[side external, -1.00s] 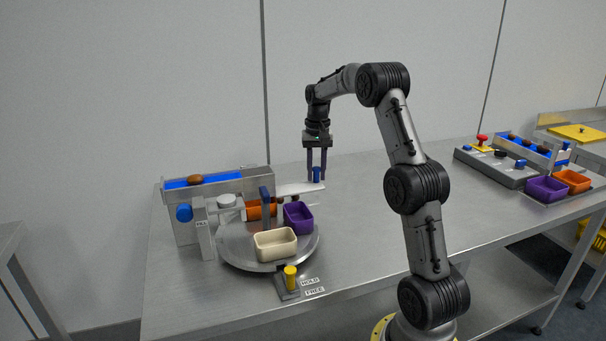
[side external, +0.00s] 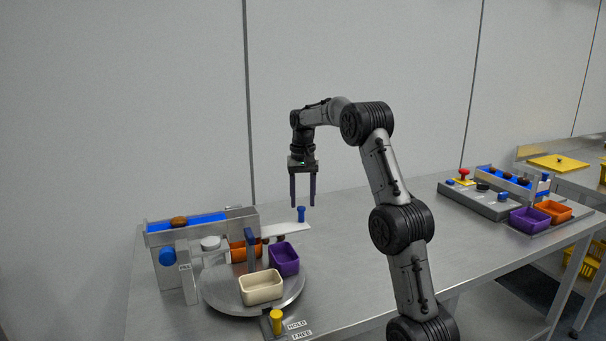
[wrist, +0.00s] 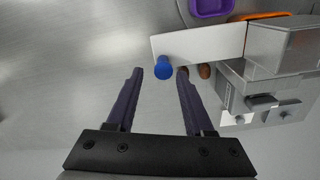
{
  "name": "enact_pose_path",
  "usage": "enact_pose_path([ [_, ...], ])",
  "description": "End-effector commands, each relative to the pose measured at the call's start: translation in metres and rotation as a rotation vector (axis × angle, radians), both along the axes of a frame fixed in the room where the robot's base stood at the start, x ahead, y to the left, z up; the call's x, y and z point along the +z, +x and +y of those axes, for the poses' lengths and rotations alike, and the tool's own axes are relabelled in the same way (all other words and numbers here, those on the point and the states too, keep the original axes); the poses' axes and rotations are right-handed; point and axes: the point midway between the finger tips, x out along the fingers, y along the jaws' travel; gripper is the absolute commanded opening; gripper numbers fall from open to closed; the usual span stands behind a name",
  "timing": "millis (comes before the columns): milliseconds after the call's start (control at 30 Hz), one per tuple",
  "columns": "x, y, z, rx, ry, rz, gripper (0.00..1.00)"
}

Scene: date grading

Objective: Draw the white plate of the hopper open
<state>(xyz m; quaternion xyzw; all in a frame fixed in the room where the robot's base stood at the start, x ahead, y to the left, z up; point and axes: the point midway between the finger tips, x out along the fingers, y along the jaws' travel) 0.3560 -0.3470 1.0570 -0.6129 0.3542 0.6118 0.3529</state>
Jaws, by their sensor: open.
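The white plate (side external: 285,229) sticks out from the right end of the grey hopper (side external: 202,220), over the bench. A blue knob (side external: 301,214) stands upright near its outer end. The plate (wrist: 199,43) and the knob (wrist: 163,68) also show in the wrist view. My gripper (side external: 302,205) is open and empty, pointing down, with its fingertips about level with the knob's top in the side view. In the wrist view the knob appears between the fingertips. Brown dates (wrist: 205,71) show beside the plate's edge; whether they lie under it is unclear.
A round turntable (side external: 228,296) carries a cream tray (side external: 262,300), a purple tray (side external: 297,261) and an orange tray (side external: 238,252). A yellow knob (side external: 277,321) stands by HOLD and FREE labels. Another grading set with a grey control box (side external: 470,201) sits far right. Bench between is clear.

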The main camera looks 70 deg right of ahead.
Motion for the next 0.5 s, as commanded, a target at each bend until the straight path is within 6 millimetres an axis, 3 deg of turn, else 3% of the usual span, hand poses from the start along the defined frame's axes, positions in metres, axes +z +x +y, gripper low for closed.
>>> enact_pose_path([
  [300, 0.069, 0.0, -0.001, 0.0, -0.005, -0.004, 0.53],
  [500, 0.092, 0.0, -0.001, 0.0, -0.004, -0.002, 0.53],
])
